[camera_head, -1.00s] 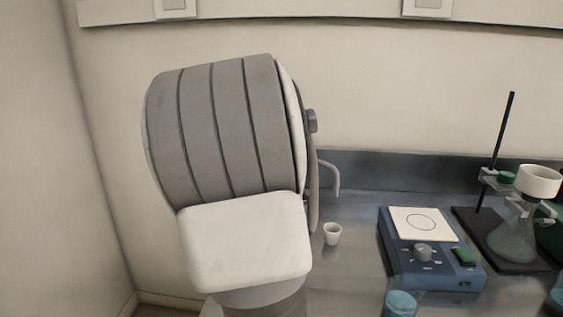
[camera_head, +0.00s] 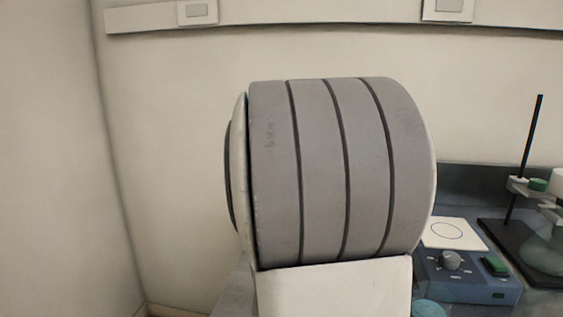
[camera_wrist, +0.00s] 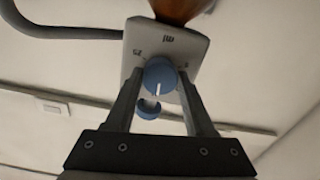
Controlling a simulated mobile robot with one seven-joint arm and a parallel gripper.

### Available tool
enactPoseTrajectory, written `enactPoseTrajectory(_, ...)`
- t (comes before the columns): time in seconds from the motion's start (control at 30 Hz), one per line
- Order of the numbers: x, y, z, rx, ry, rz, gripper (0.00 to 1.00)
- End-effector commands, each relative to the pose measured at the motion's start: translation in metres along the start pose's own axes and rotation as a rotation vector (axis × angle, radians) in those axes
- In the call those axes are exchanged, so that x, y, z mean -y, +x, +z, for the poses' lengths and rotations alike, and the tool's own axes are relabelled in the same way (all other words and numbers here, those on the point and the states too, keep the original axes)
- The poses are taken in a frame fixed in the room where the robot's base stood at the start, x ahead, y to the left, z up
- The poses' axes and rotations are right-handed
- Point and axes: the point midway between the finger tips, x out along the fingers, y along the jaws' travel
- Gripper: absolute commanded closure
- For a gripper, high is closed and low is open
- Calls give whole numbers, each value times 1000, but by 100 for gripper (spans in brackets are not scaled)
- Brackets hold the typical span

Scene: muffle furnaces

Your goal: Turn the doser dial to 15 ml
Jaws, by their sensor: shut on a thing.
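In the wrist view the doser (camera_wrist: 191,48) is a pale box with dark markings on its face. Its round blue dial (camera_wrist: 160,72) carries a white pointer line that runs toward the bottom of the picture. My gripper (camera_wrist: 160,80) has one finger on each side of the dial and is shut on it. A smaller blue part (camera_wrist: 149,109) shows below the dial. A brown bottle (camera_wrist: 180,8) joins the doser at the top edge. In the head view my own arm fills the middle, and neither gripper nor doser shows.
In the head view a blue hotplate stirrer (camera_head: 465,277) with a white top stands on the bench at right. A stand with a black rod (camera_head: 531,140) and a flask (camera_head: 545,248) is beyond it. A grey hose or cable (camera_wrist: 60,32) runs left from the doser.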

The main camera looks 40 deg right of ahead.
Motion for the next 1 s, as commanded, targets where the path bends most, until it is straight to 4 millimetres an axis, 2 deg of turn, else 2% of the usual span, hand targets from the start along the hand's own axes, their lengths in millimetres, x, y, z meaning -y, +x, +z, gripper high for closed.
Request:
enactPoseTrajectory(0.27, 0, 0, -1, -3, 68, 1, 100)
enactPoseTrajectory(0.7, 0, 0, -2, -3, 75, 1, 100)
enactPoseTrajectory(0.73, 0, 0, -2, -3, 75, 1, 43)
enactPoseTrajectory(0.87, 0, 0, -1, -2, 75, 0, 19)
enactPoseTrajectory(0.9, 0, 0, -1, -2, 75, 0, 16)
enactPoseTrajectory(1.0, 0, 0, -1, -1, 75, 0, 16)
